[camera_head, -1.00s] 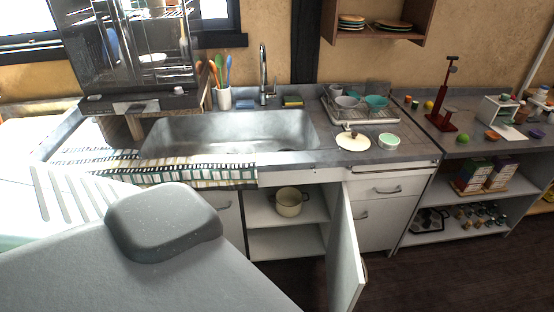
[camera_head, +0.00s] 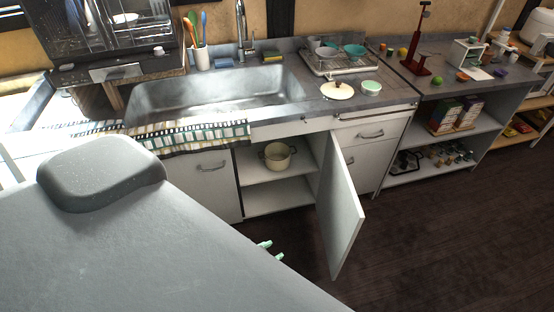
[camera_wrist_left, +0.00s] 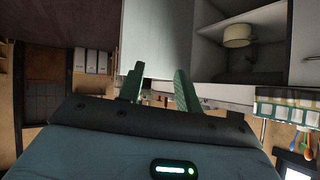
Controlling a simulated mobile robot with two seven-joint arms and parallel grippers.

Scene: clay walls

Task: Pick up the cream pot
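The cream pot (camera_head: 277,157) stands upright on the upper shelf inside the open cabinet under the sink. It has small handles at its sides. It also shows in the left wrist view (camera_wrist_left: 237,36), where the scene appears upside down. My left gripper (camera_head: 272,250) shows only as green fingertips below and in front of the cabinet, apart from the pot. In the left wrist view, its two green fingers (camera_wrist_left: 159,85) are apart with nothing between them. My right gripper is not in view.
The open cabinet door (camera_head: 340,205) stands out to the right of the pot's shelf. A cream lid (camera_head: 337,91) lies on the counter (camera_head: 285,117) above. A striped towel (camera_head: 190,136) hangs over the counter's edge. Dark floor (camera_head: 420,240) at the right is clear.

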